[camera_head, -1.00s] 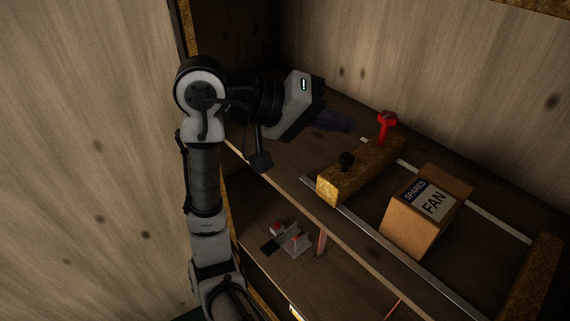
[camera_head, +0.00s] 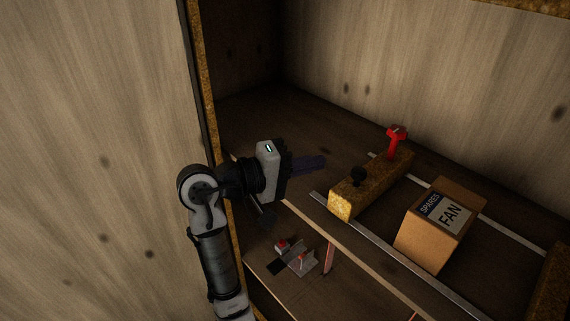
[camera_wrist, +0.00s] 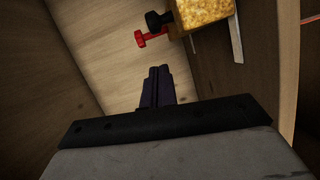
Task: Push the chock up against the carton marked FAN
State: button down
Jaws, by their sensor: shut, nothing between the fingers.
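In the wrist view the closed fingers (camera_wrist: 158,86) point towards the shelf, and the chock's end (camera_wrist: 206,14) shows at the top. The carton is not recognisable there.
Two pale metal strips run along the shelf; the near one (camera_head: 400,255) passes by the chock and carton. Another rough yellow block (camera_head: 552,285) stands at far right. A lower shelf holds a grey fixture with red parts (camera_head: 296,256). The shelf behind my gripper is clear.

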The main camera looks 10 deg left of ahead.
jog(key=shift+s+d+f+p, duration=0.1)
jog(key=shift+d+f+p, duration=0.1)
jog(key=shift+d, duration=0.95)
jog(key=shift+d+f+p, duration=0.15)
jog(key=shift+d+p, duration=0.05)
jog(key=shift+d, duration=0.9)
jog(key=shift+d, duration=0.1)
